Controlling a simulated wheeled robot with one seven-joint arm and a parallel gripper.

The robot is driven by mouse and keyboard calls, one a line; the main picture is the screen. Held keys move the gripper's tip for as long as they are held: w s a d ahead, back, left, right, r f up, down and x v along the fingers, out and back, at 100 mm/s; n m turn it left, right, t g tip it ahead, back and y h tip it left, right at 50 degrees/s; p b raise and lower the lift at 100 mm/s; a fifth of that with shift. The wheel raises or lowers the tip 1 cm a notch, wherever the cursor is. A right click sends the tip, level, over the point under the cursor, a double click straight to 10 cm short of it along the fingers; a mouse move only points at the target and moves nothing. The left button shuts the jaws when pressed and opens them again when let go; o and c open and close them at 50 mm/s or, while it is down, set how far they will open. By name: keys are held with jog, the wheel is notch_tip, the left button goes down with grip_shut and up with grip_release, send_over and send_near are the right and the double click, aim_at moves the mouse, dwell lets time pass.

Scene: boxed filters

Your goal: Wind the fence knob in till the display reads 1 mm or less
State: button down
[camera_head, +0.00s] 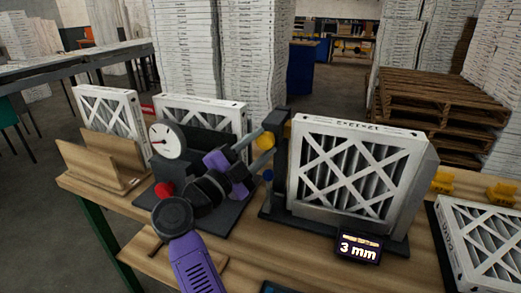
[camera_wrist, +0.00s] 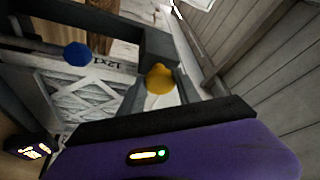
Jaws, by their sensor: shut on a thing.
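The display (camera_head: 358,248) at the front of the filter stand reads 3 mm. My gripper (camera_head: 263,140) reaches from the left and is shut on a yellow knob (camera_wrist: 159,79), which sits between its two fingers in the wrist view. The yellow knob is beside a dark upright post (camera_head: 277,128) at the left of the stand. A blue knob (camera_head: 268,175) is lower on the same side, apart from my gripper. A white-framed boxed filter (camera_head: 350,172) stands upright on the stand's dark base. Part of the yellow knob is hidden by the fingers.
A round dial gauge (camera_head: 167,141) and a red knob (camera_head: 164,190) are left of my arm. A wooden holder (camera_head: 100,165) with a filter stands at the left. Another filter (camera_head: 485,245) lies at the right. Yellow pieces (camera_head: 443,181) are behind it.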

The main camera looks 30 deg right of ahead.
jog(key=shift+m, duration=0.5)
jog(key=c, duration=0.9)
grip_release()
jog(key=shift+o, duration=0.2)
jog(key=b+v, duration=0.2)
jog(key=v, duration=0.6)
jog(key=shift+w+r, duration=0.1)
